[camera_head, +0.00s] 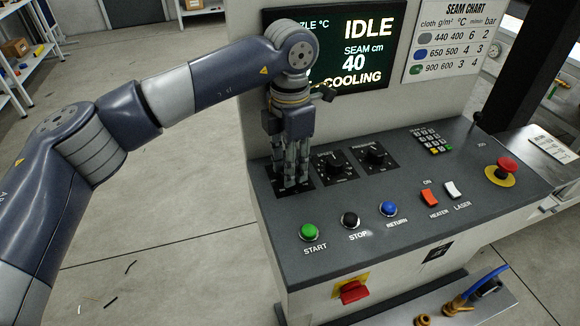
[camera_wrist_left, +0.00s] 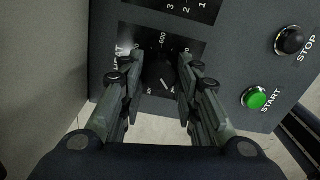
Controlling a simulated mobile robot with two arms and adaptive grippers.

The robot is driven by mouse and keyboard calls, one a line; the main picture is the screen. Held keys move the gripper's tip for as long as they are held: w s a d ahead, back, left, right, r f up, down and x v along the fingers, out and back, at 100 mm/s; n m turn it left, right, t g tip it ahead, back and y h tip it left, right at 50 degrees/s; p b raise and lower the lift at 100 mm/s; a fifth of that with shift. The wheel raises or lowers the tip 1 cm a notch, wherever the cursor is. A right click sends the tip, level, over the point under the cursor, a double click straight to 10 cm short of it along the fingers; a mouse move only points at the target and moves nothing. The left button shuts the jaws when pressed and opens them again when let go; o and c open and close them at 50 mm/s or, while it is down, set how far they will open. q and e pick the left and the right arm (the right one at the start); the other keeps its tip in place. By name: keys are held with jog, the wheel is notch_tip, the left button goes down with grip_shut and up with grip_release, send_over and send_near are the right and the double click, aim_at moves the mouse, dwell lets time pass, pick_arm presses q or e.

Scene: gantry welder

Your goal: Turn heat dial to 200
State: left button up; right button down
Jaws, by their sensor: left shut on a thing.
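My left gripper (camera_head: 289,178) points down onto the leftmost of three black dials on the sloped grey console. In the left wrist view its fingers (camera_wrist_left: 160,66) stand on either side of this dark dial (camera_wrist_left: 161,76), shut on it. A white mark shows on the dial, pointing down and to the right in that view. In the head view the fingers hide most of this dial. My right gripper is not in view.
Two more dials (camera_head: 335,163) sit just right of the gripper. Green START (camera_head: 309,231), black STOP (camera_head: 350,220) and blue RETURN (camera_head: 388,209) buttons lie in front. A red emergency button (camera_head: 507,166) is at the right. The screen (camera_head: 345,45) behind reads IDLE, 40 and COOLING.

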pick_arm(q)
jog(key=shift+w+r, duration=0.1)
dwell(0.4)
jog(key=o, duration=1.1)
notch_tip(320, 180, up, 12)
jog(key=shift+f, duration=0.1)
